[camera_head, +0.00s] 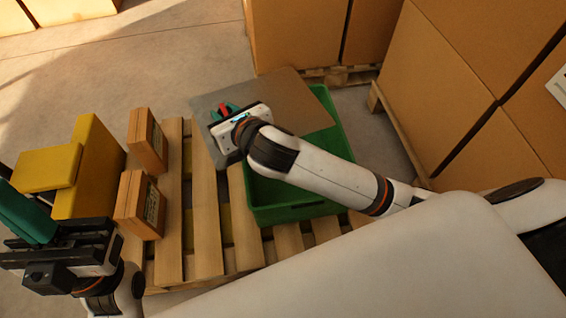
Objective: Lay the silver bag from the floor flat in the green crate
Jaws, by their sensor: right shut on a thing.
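The silver bag (290,100) looks like a flat grey-brown sheet. It is spread over the far left part of the green crate (290,212) and reaches past the crate's left side. My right gripper (224,110) is shut on the bag near its left end. The bag hides the far part of the crate, and my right arm crosses over the crate's inside. Whether the bag touches the rim I cannot tell. My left gripper (24,212) is low at the left edge, away from the bag; its fingertips do not show clearly.
The crate stands on a wooden pallet (205,220). Two small cardboard boxes (147,140) stand on the pallet's left side, beside a yellow block-like object (92,165). Large stacked boxes (440,85) close in the right and back. Bare floor (170,60) lies at the back left.

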